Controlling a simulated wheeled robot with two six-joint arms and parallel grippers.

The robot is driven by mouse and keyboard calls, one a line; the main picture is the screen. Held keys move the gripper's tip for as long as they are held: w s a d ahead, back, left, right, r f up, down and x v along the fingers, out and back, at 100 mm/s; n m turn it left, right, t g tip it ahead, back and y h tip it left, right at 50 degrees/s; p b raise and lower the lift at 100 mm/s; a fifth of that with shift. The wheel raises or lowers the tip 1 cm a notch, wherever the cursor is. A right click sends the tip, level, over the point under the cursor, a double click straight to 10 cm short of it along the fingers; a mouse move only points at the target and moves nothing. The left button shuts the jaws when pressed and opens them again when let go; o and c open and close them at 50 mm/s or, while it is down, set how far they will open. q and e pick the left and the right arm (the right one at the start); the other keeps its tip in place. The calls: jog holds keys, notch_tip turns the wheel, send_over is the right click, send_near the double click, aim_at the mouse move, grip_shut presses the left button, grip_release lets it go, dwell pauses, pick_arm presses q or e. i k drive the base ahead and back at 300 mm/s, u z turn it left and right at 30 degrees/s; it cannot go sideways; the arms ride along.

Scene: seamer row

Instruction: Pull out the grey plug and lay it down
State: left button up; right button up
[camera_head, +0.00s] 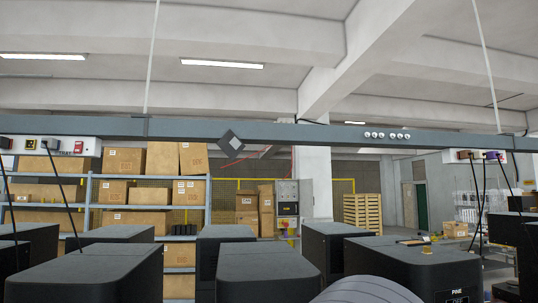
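A white socket strip (510,156) hangs from the overhead beam at the right. A brownish plug (463,155) and a purple plug (492,155) sit in it, with dark cords hanging down. Another white socket strip (65,146) hangs at the left, with a yellow item (31,143) and a dark plug (50,143) on it. I cannot tell any plug as the grey one. Neither of my grippers is in view.
The grey overhead beam (290,133) crosses the whole view. Several large black machines (254,272) fill the lower part. One at the right (405,262) has small items (415,241) on top. Shelves with cardboard boxes (124,161) and stacked pallets (362,210) stand behind.

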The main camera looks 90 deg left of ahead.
aim_at(52, 142)
jog(key=i, duration=0.5)
jog(key=u, duration=3.5)
